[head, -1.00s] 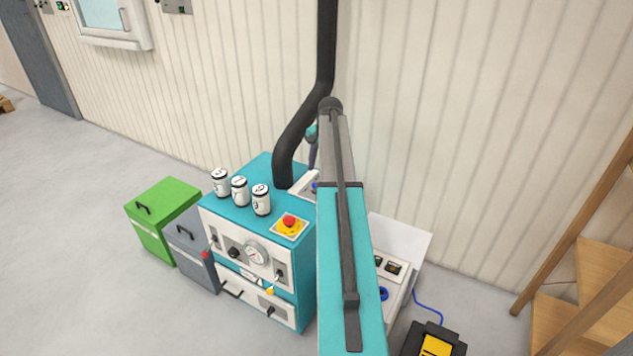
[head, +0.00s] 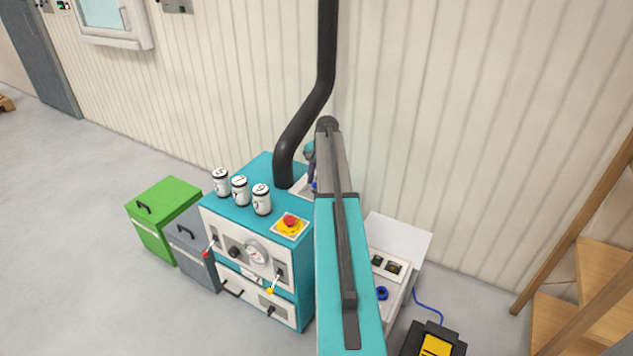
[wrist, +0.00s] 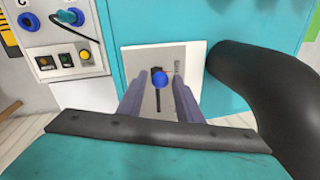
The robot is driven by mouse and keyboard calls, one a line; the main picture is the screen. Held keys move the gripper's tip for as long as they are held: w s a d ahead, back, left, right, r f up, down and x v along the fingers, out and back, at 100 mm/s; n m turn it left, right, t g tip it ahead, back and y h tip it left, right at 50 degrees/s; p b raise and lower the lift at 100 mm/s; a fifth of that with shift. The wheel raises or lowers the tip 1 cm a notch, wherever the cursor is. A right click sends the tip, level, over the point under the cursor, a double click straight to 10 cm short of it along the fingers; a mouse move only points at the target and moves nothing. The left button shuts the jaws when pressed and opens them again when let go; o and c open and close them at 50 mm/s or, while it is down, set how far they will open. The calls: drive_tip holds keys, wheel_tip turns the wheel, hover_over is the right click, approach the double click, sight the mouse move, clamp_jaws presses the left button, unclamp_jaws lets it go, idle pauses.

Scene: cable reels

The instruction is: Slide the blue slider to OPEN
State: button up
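The blue slider (wrist: 159,81) is a round blue knob on a dark slot in a white plate (wrist: 193,52) on the teal machine's top. In the wrist view it sits between the two fingers of my gripper (wrist: 160,92), which are apart, with space on both sides of the knob. I cannot tell whether the fingers reach down to its height. In the head view my arm hides most of the plate, and a bit of the blue knob (head: 314,186) shows beside it. Any OPEN label is too small to read.
A thick black hose (wrist: 245,90) rises from the machine close beside the plate. Several white cans (head: 240,190) and a red stop button (head: 290,222) stand on the machine top. A white control box (head: 396,270) with a blue socket is to the right.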

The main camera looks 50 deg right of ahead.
clamp_jaws()
drive_tip(key=shift+d, duration=0.1)
drive_tip(key=shift+w+d+r+p, duration=0.1)
drive_tip(key=shift+w+d+p, duration=0.2)
drive_tip(key=shift+d, duration=1.05)
drive_tip(key=shift+w+d+f+p, duration=0.1)
drive_tip(key=shift+w+d, duration=0.3)
drive_tip(key=shift+d, duration=0.95)
drive_tip(key=shift+w+d+r+p, duration=0.1)
drive_tip(key=shift+w+d+p, duration=0.2)
drive_tip(key=shift+d, duration=1.05)
drive_tip(key=shift+o, duration=1.5)
unclamp_jaws()
wheel_tip(320, 180, up, 14)
drive_tip(key=s+b, duration=0.1)
drive_tip(key=s, duration=0.1)
drive_tip(key=shift+s+f, duration=0.25)
drive_tip(key=shift+s, duration=0.05)
